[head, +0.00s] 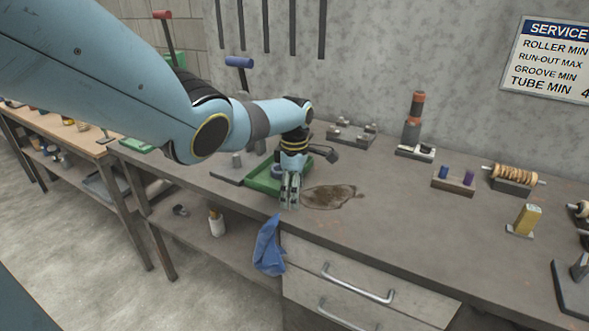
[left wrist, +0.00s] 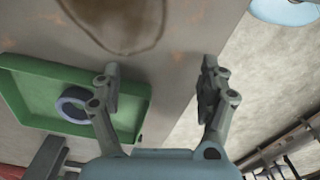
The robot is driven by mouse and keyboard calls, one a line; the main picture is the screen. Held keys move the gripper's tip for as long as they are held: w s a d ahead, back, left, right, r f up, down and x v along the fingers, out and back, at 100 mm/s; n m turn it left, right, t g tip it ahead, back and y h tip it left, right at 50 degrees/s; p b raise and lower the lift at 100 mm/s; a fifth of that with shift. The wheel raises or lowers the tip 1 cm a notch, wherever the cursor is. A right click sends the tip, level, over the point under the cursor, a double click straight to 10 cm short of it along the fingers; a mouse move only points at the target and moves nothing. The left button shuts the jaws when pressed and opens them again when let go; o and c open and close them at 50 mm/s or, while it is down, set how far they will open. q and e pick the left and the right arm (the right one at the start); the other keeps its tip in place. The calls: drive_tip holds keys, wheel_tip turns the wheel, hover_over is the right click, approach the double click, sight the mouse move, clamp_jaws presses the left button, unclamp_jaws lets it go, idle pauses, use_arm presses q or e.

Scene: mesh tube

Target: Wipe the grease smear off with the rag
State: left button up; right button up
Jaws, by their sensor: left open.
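The brown grease smear (head: 328,196) lies on the grey bench top near its front edge. It also shows at the top of the left wrist view (left wrist: 118,22). The blue rag (head: 269,248) hangs down over the bench's front edge, left of the drawers; I do not make it out in the left wrist view. My left gripper (head: 289,204) points down near the front edge, just left of the smear and a little above and right of the rag's top. In the left wrist view its fingers (left wrist: 158,70) are apart with nothing between them. My right gripper is not seen.
A green tray (left wrist: 22,100) with a ring-shaped part (left wrist: 73,104) lies close beside the left gripper. A drawer handle (head: 357,284) juts out below the bench edge. Fixtures stand toward the back and right, including a yellow block (head: 525,219).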

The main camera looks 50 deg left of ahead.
use_arm(q)
drive_tip(key=shift+f, duration=0.15)
drive_tip(key=shift+f+b, duration=1.2)
drive_tip(key=shift+f, duration=0.1)
drive_tip(key=shift+r, duration=0.15)
drive_tip(key=shift+c, duration=1.1)
drive_tip(key=shift+s, duration=0.15)
clamp_jaws()
drive_tip(key=shift+r, duration=0.15)
